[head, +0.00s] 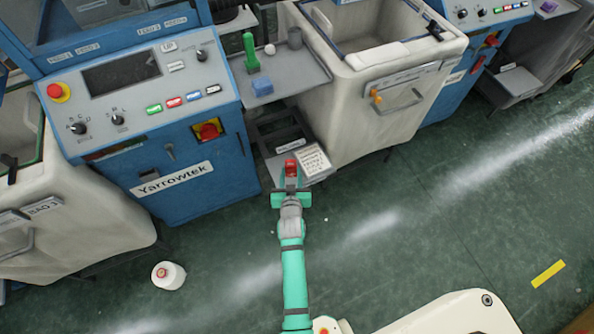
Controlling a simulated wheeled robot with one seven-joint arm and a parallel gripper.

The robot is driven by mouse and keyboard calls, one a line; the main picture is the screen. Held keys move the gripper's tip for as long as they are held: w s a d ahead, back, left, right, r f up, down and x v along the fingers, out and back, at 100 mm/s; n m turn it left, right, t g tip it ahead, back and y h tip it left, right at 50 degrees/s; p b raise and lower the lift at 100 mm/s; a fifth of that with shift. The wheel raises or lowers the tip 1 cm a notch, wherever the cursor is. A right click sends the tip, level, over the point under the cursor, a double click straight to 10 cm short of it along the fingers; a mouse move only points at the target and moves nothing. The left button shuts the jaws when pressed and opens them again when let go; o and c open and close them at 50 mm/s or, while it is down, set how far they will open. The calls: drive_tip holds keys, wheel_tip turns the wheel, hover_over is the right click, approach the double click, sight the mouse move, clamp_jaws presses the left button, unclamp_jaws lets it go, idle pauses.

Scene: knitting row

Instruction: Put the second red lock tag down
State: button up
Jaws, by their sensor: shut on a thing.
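My gripper (291,180) is at the end of my green arm, in the middle of the head view. It is shut on a small red lock tag (291,165), which shows between and just beyond the fingers. The tag is over or at the front of a low grey shelf (272,168) beside the blue machine. I cannot tell whether it touches the shelf. A white printed card (314,162) lies just right of the tag.
The blue Yarrowtek machine (215,166) with a red-and-yellow switch (208,130) stands left. A grey upper tray (300,72) holds a green tool (250,53) and blue block (262,86). A pale bin (372,110) stands right. A white cone (168,275) is on the open floor.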

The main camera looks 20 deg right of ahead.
drive_tip(key=w+d+f, duration=0.1)
drive_tip(key=w+f, duration=0.1)
drive_tip(key=w+d+f, duration=0.1)
drive_tip(key=d+f, duration=0.1)
drive_tip(key=w+d+f, duration=0.1)
drive_tip(key=w+f, duration=0.1)
drive_tip(key=f, duration=0.1)
drive_tip(key=shift+w+d, duration=0.3)
drive_tip(key=shift+w, duration=0.05)
drive_tip(key=shift+d+f, duration=0.1)
drive_tip(key=shift+f, duration=1.45)
drive_tip(key=shift+f, duration=0.1)
drive_tip(key=o, duration=1)
drive_tip(key=shift+s+d, duration=0.1)
